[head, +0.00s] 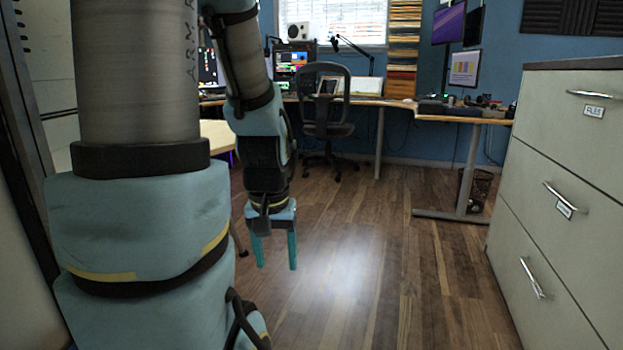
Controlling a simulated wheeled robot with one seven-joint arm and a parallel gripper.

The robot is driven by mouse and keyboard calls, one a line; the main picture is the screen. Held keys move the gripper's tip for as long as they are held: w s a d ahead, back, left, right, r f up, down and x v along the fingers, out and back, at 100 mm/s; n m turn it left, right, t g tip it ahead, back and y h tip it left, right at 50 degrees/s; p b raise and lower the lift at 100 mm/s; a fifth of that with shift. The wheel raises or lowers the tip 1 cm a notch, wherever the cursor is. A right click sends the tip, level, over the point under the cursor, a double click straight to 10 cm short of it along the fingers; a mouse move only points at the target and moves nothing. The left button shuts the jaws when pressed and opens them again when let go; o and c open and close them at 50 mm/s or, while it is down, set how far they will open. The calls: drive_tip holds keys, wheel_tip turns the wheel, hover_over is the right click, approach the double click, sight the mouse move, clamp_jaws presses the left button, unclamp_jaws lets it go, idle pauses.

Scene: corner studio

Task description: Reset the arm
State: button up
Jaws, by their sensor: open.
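My gripper (275,252) hangs at the end of my arm, left of the middle in the head view. It points down over the wooden floor (350,230). Its two teal fingers are apart and nothing shows between them. My arm is bent, with its thick near links filling the left side of the view and its forearm coming down behind them. The gripper appears clear of the furniture.
A filing cabinet (560,160) with several drawers stands close on the right. A desk (440,113) runs along the back, with a black office chair (325,110) before it and a waste basket (476,188) below. The middle floor is clear.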

wheel_tip(320, 180, up, 29)
drive_tip(key=p, duration=2.8)
drive_tip(key=shift+f+p, duration=0.15)
drive_tip(key=shift+p, duration=0.15)
